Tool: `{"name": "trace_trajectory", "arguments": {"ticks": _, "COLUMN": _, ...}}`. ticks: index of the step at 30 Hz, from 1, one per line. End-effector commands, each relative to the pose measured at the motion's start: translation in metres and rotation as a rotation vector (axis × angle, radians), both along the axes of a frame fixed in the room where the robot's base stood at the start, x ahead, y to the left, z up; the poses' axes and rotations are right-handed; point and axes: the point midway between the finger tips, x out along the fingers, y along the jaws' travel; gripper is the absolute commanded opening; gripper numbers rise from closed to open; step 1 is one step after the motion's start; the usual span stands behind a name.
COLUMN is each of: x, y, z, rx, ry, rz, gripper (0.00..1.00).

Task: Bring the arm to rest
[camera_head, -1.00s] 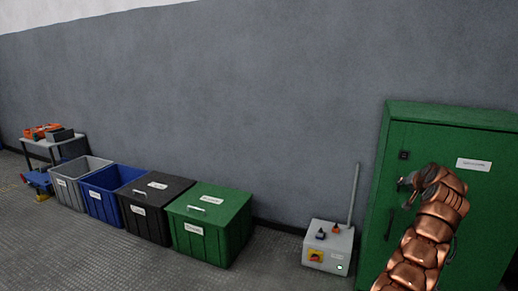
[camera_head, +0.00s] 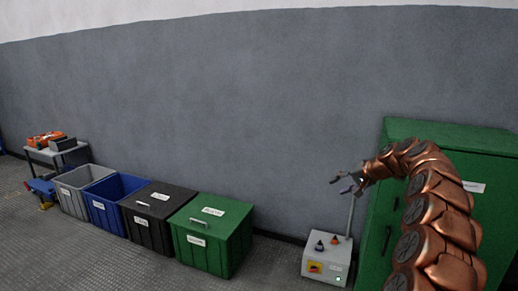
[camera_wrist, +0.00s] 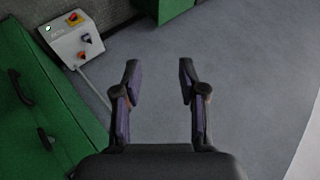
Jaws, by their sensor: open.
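My copper-coloured arm rises on the right of the head view and bends over to the left. My gripper (camera_head: 347,183) is at its end, in front of the grey wall and above the grey control box. In the wrist view my gripper (camera_wrist: 158,85) shows two dark fingers spread apart with nothing between them. Bare grey surface lies behind the fingers there. The gripper touches nothing that I can see.
A green cabinet (camera_head: 390,215) stands behind my arm at the right. The grey control box (camera_head: 322,262) with knobs and a pole stands beside it. A green bin (camera_head: 212,235), black bin (camera_head: 150,222), blue bin (camera_head: 107,208) and grey bin (camera_head: 70,192) line the wall. A table (camera_head: 42,157) stands far left.

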Motion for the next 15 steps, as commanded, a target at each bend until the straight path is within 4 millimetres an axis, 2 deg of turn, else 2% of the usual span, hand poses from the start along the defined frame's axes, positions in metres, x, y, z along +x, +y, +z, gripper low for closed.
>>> {"name": "trace_trajectory", "arguments": {"ticks": 1, "x": -0.011, "y": 0.016, "z": 0.019, "rx": 0.003, "ry": 0.007, "rz": 0.033, "gripper": 0.41}}
{"name": "trace_trajectory", "arguments": {"ticks": 8, "x": -0.065, "y": 0.08, "z": 0.056, "rx": -0.012, "ry": 0.067, "rz": 0.167, "gripper": 0.41}}
{"name": "trace_trajectory", "arguments": {"ticks": 15, "x": -0.135, "y": 0.13, "z": 0.085, "rx": -0.07, "ry": 0.135, "rz": 0.294, "gripper": 0.41}}
